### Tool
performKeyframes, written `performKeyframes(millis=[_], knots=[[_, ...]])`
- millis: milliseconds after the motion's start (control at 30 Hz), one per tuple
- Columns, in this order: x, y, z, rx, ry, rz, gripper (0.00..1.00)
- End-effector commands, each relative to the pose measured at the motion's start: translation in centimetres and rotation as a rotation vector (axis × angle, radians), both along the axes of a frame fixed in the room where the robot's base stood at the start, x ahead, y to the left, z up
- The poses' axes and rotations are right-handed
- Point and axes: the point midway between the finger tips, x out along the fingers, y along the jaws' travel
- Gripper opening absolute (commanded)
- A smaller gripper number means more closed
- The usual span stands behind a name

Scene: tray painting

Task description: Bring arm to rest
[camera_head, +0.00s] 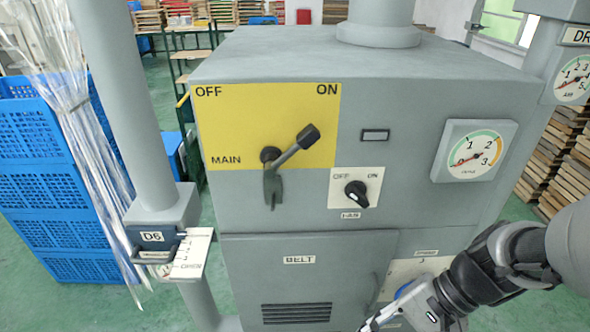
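My arm comes in from the right edge, in front of the grey machine cabinet (370,110). My gripper (385,318) is at the bottom, low in front of the cabinet's lower right front. Its fingers run toward the bottom edge and are partly cut off, so its opening does not show clearly. I see nothing held in it. The MAIN lever (292,148) on the yellow plate (230,115) points up and right toward ON.
A D6 gate slide (190,254) with an OPEN label is on the left pipe (125,100). Stacked blue crates (40,170) and pale strips stand at the left. A gauge (474,151) is on the cabinet. Wooden stacks (560,160) stand at the right. Green floor shows between.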

Motion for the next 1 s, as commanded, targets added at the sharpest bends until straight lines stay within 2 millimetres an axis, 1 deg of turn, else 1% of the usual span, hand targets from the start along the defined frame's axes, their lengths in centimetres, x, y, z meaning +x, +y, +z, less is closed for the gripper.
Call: performKeyframes(millis=[33, 200, 400, 500, 600, 700, 1000], knots=[[-0.5, 0.3, 0.8, -0.078, -0.058, 0.075, 0.33], [-1.7, 0.1, 3.2, -0.325, -0.257, 0.291, 0.33], [-2.0, -0.4, 6.4, -0.564, -0.519, 0.486, 0.33], [-1.9, -0.5, 7.8, -0.643, -0.624, 0.543, 0.33], [-1.9, -0.6, 8.7, -0.688, -0.688, 0.575, 0.33], [-1.9, -0.7, 9.1, -0.711, -0.719, 0.588, 0.33], [-1.8, -0.7, 9.1, -0.713, -0.722, 0.589, 0.33]])
